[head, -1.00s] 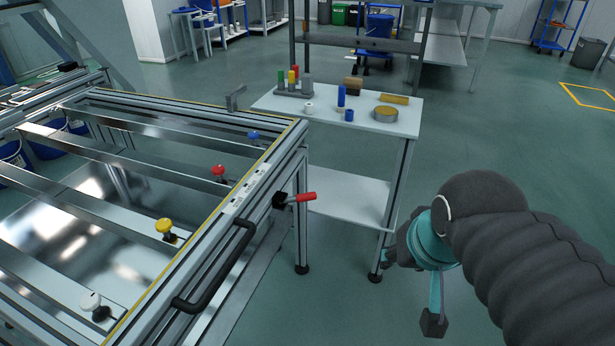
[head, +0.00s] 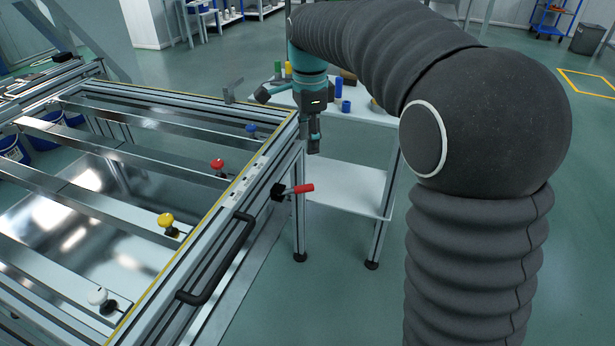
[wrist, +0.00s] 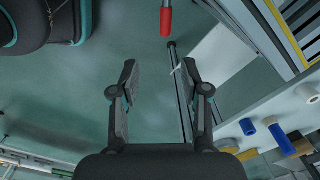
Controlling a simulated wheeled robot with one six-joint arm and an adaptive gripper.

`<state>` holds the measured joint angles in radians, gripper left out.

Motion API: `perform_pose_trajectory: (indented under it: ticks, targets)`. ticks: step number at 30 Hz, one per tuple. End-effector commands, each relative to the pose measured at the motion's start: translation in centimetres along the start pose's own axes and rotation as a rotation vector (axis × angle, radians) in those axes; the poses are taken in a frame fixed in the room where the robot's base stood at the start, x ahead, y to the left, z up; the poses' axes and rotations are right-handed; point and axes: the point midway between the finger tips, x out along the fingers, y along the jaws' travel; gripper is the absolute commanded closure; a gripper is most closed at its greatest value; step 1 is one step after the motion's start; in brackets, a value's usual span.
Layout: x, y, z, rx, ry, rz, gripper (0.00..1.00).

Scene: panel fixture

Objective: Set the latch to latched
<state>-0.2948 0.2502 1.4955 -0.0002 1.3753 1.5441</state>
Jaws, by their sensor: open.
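The latch has a red-tipped handle (head: 302,189) on a black mount (head: 279,192), fixed to the outer right side of the panel frame. The handle points right, away from the frame, close to level. In the wrist view the red handle (wrist: 166,20) shows at the top edge, beyond the fingertips. My gripper (wrist: 158,68) is open and empty, with a wide gap between its two fingers. In the head view my gripper (head: 313,145) hangs above the red handle and apart from it. My arm hides part of the scene behind.
A black grab handle (head: 217,258) is on the same frame side, left of the latch. Yellow (head: 167,222), red, blue and white knobs sit inside the frame. A white side table (head: 368,117) with small parts stands behind my gripper. Open floor lies in front.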

Motion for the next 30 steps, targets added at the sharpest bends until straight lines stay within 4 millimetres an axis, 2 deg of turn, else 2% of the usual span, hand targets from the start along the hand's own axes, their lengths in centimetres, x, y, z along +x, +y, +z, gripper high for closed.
perform_pose_trajectory:
  ticks: [3,10,24,30]
  targets:
    - [0.5,-1.1,0.5,0.045,0.000,0.018,0.54]
    - [2.4,-1.2,0.5,0.062,0.000,0.024,0.54]
    - [10.9,-1.0,0.6,0.060,0.000,0.024,0.54]
    - [13.4,-1.0,0.6,0.059,0.000,0.022,0.54]
